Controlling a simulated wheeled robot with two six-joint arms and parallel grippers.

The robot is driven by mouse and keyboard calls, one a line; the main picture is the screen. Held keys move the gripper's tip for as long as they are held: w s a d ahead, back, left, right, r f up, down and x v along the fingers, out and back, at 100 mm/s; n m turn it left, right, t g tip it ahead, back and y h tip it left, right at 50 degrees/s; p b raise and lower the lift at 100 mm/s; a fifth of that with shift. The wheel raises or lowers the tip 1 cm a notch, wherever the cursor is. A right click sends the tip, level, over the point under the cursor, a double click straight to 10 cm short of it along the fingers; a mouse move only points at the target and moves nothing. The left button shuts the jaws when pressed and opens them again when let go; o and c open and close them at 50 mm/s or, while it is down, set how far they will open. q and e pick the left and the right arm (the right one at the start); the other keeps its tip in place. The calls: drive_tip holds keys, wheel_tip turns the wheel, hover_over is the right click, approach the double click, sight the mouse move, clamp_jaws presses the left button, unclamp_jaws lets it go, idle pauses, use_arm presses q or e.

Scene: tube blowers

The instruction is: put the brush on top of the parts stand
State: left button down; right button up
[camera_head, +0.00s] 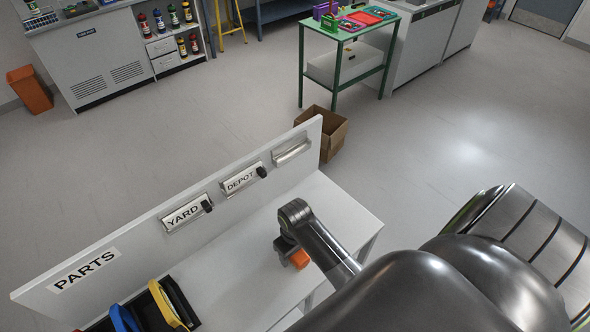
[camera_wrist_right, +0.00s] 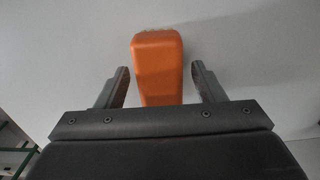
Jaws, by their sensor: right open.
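The brush shows as an orange block-like body (camera_head: 300,259) beside my right gripper (camera_head: 287,246), over the white top of the parts stand (camera_head: 235,275). In the right wrist view the orange brush (camera_wrist_right: 157,68) lies between the two spread fingers of my right gripper (camera_wrist_right: 160,80), with a gap on each side. A small pale fringe shows at its far end. The gripper is open. I cannot tell whether the brush touches the top. The stand has an upright white back board with a PARTS label (camera_head: 86,270). My left gripper is not in view.
The back board carries a YARD holder (camera_head: 187,214), a DEPOT holder (camera_head: 243,180) and a blank holder (camera_head: 292,150). Black bins with blue (camera_head: 122,318) and yellow (camera_head: 167,305) parts stand at the near left. A cardboard box (camera_head: 330,135) sits behind the stand.

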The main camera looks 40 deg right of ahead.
drive_tip(key=shift+r, duration=0.6)
wheel_tip(320, 180, up, 8)
drive_tip(key=shift+r+b, duration=0.25)
drive_tip(key=shift+b, duration=0.65)
wheel_tip(320, 180, up, 2)
drive_tip(key=shift+r+p, duration=0.15)
drive_tip(key=shift+p, duration=0.45)
drive_tip(key=shift+s, duration=0.1)
